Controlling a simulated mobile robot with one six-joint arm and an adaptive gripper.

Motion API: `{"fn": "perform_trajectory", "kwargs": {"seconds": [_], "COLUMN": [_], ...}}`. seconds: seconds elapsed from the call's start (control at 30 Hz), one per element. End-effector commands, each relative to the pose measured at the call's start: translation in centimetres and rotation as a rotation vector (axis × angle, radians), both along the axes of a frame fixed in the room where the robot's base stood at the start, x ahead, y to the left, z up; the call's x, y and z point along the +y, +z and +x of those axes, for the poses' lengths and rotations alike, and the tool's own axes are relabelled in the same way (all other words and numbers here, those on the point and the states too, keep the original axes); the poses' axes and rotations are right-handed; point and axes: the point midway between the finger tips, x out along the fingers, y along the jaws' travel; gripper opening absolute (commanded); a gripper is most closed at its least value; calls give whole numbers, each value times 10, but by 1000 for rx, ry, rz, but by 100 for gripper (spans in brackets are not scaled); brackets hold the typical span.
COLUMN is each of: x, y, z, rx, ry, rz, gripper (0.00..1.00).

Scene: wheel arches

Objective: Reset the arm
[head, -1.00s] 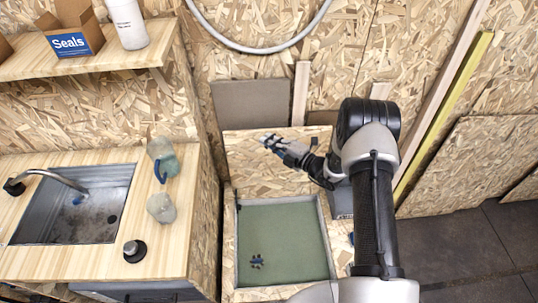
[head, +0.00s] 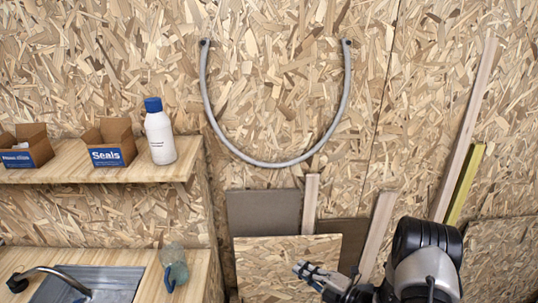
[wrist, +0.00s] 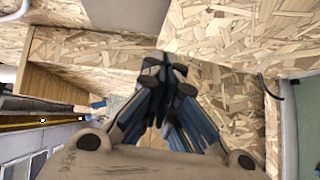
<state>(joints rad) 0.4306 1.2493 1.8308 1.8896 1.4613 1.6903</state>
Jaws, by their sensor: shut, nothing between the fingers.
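My gripper (head: 305,268) shows in the head view at the bottom, in front of a chipboard panel, with my black and grey arm to its right. In the wrist view my gripper (wrist: 168,78) has its dark fingertips together, with nothing between them. The fingers point toward chipboard surfaces and appear clear of them. The lower part of my arm is cut off by the head view's bottom edge.
A shelf (head: 100,173) at left holds a white bottle (head: 160,135) and a Seals box (head: 110,145). Below are a sink (head: 85,285) and a translucent bottle (head: 173,263). Planks (head: 465,130) lean at right. A grey hose (head: 285,163) hangs on the wall.

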Motion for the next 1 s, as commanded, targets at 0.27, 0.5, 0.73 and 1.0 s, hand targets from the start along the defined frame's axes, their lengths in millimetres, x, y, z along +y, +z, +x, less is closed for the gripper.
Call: {"fn": "perform_trajectory", "kwargs": {"seconds": [0.27, 0.5, 0.73, 1.0], "x": [59, 100, 105, 71], "y": [106, 185, 228, 255], "z": [-32, -109, -192, -270], "rx": [-344, -797, -1269, -1834], "ry": [371, 797, 1209, 1730], "rz": [-334, -708, -1034, -1363], "gripper": [0, 0, 0, 0]}}
